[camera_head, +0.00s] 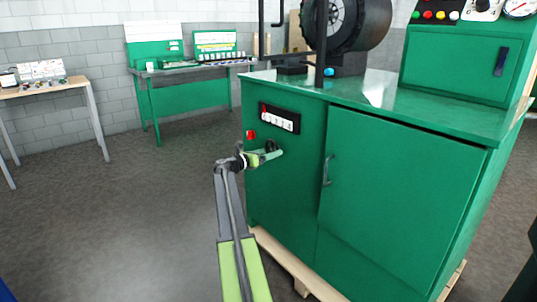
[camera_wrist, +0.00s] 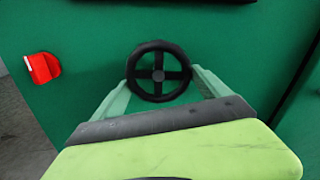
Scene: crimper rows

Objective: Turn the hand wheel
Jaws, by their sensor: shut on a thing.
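The hand wheel (camera_wrist: 159,54) is a small black wheel with a crossed set of spokes on the green cabinet front, upper middle in the wrist view. In the head view the hand wheel (camera_head: 271,146) is small and partly hidden by my gripper. My gripper (camera_head: 272,153) reaches the cabinet front from the left. In the wrist view my gripper (camera_wrist: 160,88) has one pale green finger at each side of the wheel, shut on its rim. The fingertips are partly hidden behind the wheel.
A red switch (camera_wrist: 42,67) sits left of the wheel. A counter panel (camera_head: 279,118) is above it. The green cabinet (camera_head: 390,200) has a door with a handle (camera_head: 327,170) to the right. A green workbench (camera_head: 195,72) and a table (camera_head: 45,88) stand behind. Floor at left is clear.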

